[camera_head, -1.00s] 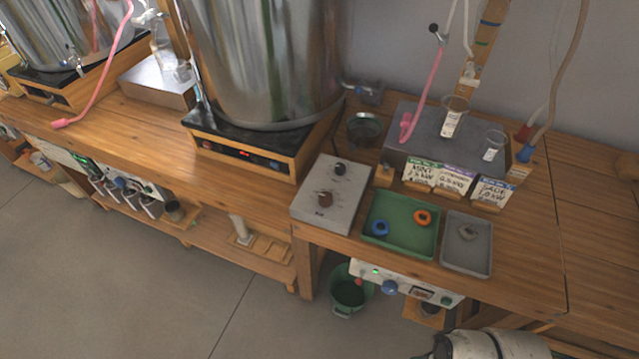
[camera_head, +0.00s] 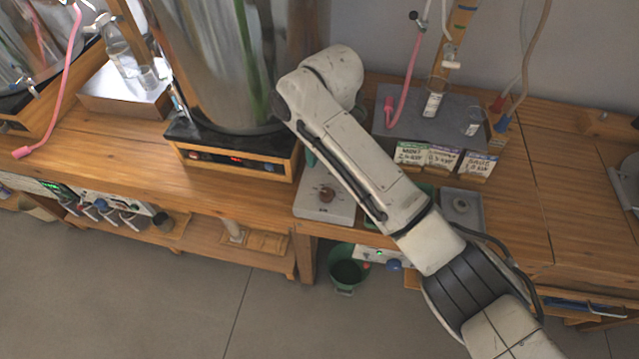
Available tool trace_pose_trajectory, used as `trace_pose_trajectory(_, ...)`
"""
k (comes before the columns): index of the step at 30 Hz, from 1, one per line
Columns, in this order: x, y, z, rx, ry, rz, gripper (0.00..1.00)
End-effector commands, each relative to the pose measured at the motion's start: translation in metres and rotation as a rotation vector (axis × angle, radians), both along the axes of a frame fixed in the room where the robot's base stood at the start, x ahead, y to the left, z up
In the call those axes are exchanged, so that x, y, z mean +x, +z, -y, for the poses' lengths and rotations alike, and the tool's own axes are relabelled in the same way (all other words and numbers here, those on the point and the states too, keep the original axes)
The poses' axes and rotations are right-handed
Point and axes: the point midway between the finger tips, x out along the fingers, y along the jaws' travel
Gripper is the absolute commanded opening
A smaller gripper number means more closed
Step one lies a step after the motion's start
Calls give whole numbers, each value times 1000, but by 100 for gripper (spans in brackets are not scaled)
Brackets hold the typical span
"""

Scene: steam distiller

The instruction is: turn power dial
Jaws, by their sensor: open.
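A light grey control box (camera_head: 310,212) stands on the bench right of the large steel still. A reddish-brown round knob (camera_head: 327,194) shows on its top; the black knob at its back is hidden by my arm. A white panel under the bench front carries a blue dial (camera_head: 394,265) and a green light; my arm hides its right part. Another panel (camera_head: 125,203) with a blue dial (camera_head: 100,204) is under the bench at left. I cannot tell which dial is the power dial. My arm reaches over the box; my gripper is hidden behind it, apart from perhaps a small teal bit.
The steel still (camera_head: 225,70) on its black-topped burner (camera_head: 230,160) stands close left of my arm. My arm covers most of the green tray; the grey tray (camera_head: 475,228) shows partly. A green bucket (camera_head: 347,272) is below.

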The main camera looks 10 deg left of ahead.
Motion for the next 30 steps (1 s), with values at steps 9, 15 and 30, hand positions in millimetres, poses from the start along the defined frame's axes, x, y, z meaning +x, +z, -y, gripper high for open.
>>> trace_pose_trajectory(9, 0, -33, 0, -7, 13, -4, 61)
trace_pose_trajectory(15, 0, -70, 0, -7, 13, -3, 61)
trace_pose_trajectory(30, 1, -107, 0, -4, 12, 0, 61)
